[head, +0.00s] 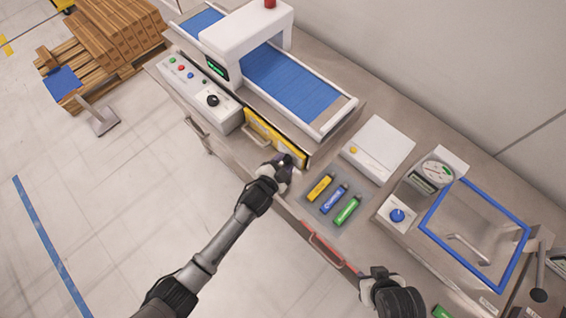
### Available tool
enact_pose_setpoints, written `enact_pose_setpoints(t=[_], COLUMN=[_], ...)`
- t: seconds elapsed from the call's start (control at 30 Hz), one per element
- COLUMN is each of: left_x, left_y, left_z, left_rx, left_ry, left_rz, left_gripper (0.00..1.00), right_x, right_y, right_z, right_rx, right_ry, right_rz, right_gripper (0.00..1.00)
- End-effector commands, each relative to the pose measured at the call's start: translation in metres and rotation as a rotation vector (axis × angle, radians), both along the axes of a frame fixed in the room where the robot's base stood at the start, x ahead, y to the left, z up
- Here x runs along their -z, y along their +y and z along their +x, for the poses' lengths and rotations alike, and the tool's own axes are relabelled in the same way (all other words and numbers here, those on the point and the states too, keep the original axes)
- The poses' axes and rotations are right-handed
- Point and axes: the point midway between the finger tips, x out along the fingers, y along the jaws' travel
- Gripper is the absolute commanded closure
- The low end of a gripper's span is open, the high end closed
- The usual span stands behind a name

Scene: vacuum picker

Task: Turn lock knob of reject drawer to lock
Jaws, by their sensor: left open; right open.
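A drawer with a yellow front (275,136) and a bar handle sits under the conveyor machine (262,75) and looks shut. I take it for the reject drawer. My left gripper (287,160) is open at the right end of this yellow front. The lock knob cannot be made out; the gripper covers that end, and whether it touches a knob cannot be told. My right gripper (374,272) is open at the bench's front edge, lower right, away from the yellow drawer.
A control box (200,92) with buttons and a black knob stands left of the drawer. Yellow, blue and green cylinders (333,199) lie on a grey mat. A red handle (323,246) is on the bench front. A blue-rimmed chamber (478,232) stands at right.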

Motion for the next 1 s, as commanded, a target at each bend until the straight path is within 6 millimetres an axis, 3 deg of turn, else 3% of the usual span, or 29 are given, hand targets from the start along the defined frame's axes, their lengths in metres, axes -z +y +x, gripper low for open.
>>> enact_pose_setpoints(t=[0.27, 0.63, 1.0], left_x=[0.0, 0.0, -0.004], left_y=[0.0, 0.0, 0.001], left_z=[0.001, 0.0, 0.001], left_rx=[0.0, 0.0, 0.0], left_ry=[0.0, 0.0, 0.053], left_rz=[0.0, 0.0, -0.063], left_gripper=[0.56, 0.91, 0.91], right_x=[0.0, 0.0, -0.014], right_y=[0.001, 0.003, 0.002], right_z=[0.0, 0.0, 0.0], right_rx=[0.003, 0.006, 0.005], right_ry=[0.0, 0.0, 0.0], right_rz=[0.005, 0.011, 0.008], right_gripper=[0.57, 0.57, 0.57])
